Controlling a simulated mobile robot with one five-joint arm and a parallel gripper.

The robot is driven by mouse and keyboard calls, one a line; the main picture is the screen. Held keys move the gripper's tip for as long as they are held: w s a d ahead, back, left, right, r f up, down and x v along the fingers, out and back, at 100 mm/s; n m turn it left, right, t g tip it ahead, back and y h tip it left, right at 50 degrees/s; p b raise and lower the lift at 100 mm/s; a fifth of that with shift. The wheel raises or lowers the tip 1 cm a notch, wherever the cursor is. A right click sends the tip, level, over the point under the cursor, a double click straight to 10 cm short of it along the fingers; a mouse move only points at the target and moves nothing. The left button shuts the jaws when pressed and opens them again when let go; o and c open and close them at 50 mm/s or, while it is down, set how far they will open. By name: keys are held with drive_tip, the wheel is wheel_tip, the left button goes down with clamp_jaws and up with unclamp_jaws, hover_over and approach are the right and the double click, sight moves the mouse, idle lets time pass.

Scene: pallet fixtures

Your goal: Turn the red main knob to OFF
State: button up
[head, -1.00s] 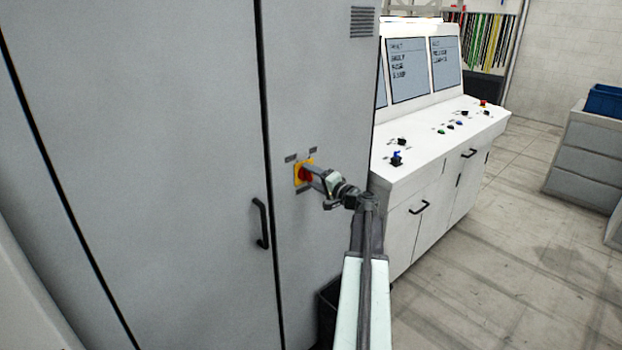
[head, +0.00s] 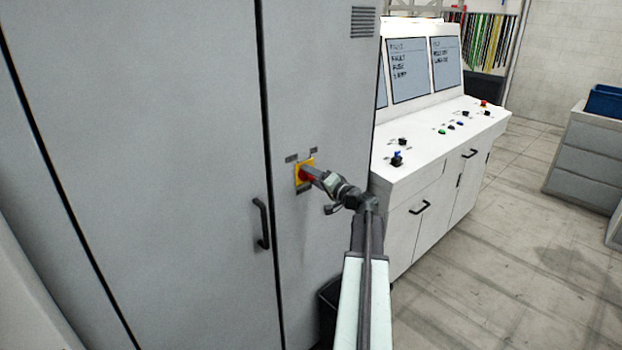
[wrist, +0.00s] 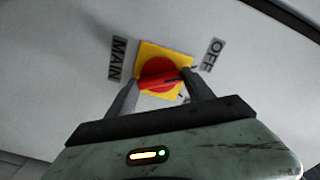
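The red main knob (wrist: 160,74) sits on a square yellow plate (wrist: 148,50) on the grey cabinet door. In the head view, the knob (head: 304,175) is partly hidden by my gripper (head: 313,173). In the wrist view, the fingers of my gripper (wrist: 160,84) are on either side of the knob and appear closed on its grip. A dark mark on the knob points right. The MAIN label (wrist: 118,59) is left of the plate and the OFF label (wrist: 212,55) is to its right. Another label below the plate is mostly hidden by the right finger.
A black door handle (head: 261,223) is left of and below the knob. A white control console (head: 425,160) with buttons and screens stands right of the cabinet. A dark bin (head: 328,305) is low beside the cabinet. Open floor lies to the right.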

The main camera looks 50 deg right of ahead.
drive_tip(key=o, duration=0.3)
drive_tip(key=shift+o, duration=0.2)
drive_tip(key=s, duration=0.7)
drive_tip(key=shift+s+a, duration=0.3)
drive_tip(key=shift+s, duration=0.05)
